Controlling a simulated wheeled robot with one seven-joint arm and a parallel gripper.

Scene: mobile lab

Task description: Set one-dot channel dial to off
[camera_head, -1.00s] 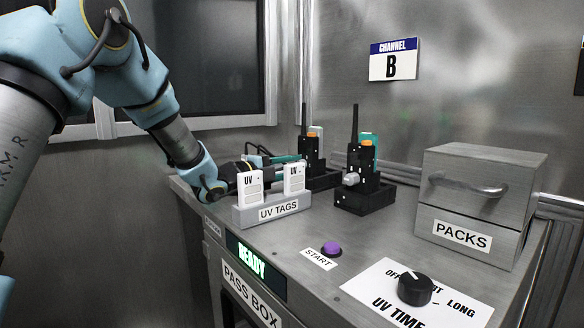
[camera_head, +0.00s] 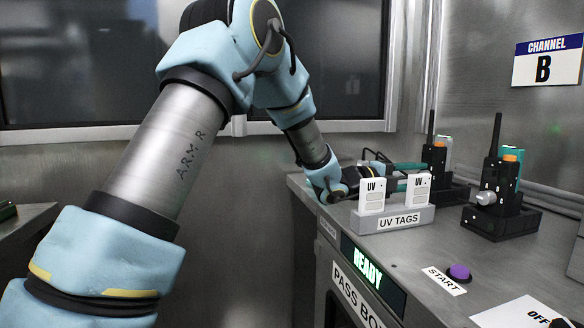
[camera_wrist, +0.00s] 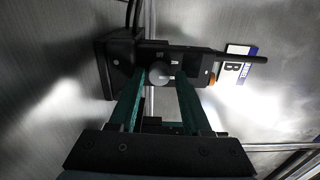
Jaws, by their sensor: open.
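Two black handheld radios stand in black cradles on the metal bench. The nearer radio (camera_head: 497,185) shows a silver dial (camera_head: 487,198) facing left and several small white dots. The farther radio (camera_head: 436,158) is partly hidden behind the tag holder and my gripper. My gripper (camera_head: 424,167) has its teal fingers pointing at the farther radio. In the wrist view, the open fingers are on either side of a round grey dial (camera_wrist: 158,74) on that radio (camera_wrist: 190,57). I cannot tell whether they touch it. The dot marks on this radio are too small to count.
A UV TAGS holder (camera_head: 394,220) with two white tags stands in front of my gripper. A purple START button (camera_head: 459,272) and a READY display (camera_head: 368,268) are nearer. A CHANNEL B sign (camera_head: 547,61) hangs on the wall.

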